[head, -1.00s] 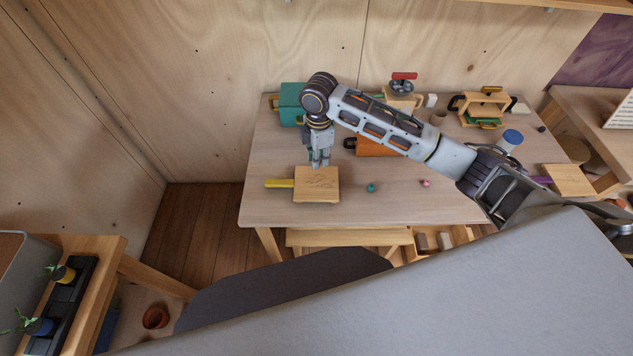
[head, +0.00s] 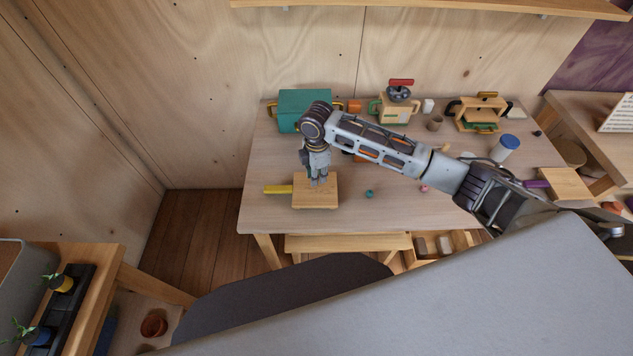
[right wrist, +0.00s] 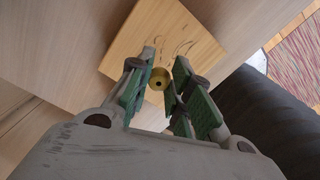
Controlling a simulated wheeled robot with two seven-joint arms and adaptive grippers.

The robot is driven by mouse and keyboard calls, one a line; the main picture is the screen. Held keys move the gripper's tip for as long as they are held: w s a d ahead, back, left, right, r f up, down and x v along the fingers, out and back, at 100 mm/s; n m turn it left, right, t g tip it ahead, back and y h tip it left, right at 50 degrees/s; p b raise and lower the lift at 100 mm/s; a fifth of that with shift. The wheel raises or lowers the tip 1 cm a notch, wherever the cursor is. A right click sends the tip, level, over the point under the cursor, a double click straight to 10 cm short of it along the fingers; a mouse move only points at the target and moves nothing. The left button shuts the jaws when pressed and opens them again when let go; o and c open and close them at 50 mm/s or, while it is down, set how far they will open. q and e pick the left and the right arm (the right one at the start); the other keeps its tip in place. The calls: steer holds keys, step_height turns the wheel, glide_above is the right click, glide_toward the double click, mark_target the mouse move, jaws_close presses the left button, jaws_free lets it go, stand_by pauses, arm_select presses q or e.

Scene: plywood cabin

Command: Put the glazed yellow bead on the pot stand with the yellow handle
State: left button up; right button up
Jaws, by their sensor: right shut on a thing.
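The pot stand with the yellow handle is a square wooden board (head: 316,204) with a yellow handle (head: 277,189) out to its left, on the table. My right gripper (head: 319,185) points down over the board. In the right wrist view the yellow bead (right wrist: 159,79), with a dark hole, sits between the fingertips of the right gripper (right wrist: 160,82), which is shut on it. The board (right wrist: 165,45) lies just behind the bead; I cannot tell whether the bead touches it. In the head view the bead is hidden by the fingers. My left gripper is not in view.
A teal bead (head: 369,194) and a pink bead (head: 424,188) lie on the table right of the board. A teal box (head: 303,105), a wooden container with a red-handled top (head: 397,104) and a blue-lidded jar (head: 506,147) stand farther back. The table front (head: 400,215) is clear.

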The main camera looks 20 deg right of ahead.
mark_target(317, 188)
steer(key=shift+f, duration=0.3)
steer(key=shift+f, duration=1.9)
steer(key=shift+f, duration=0.1)
steer(key=o, duration=0.8)
step_height(317, 188, up, 12)
steer(key=shift+r, duration=0.15)
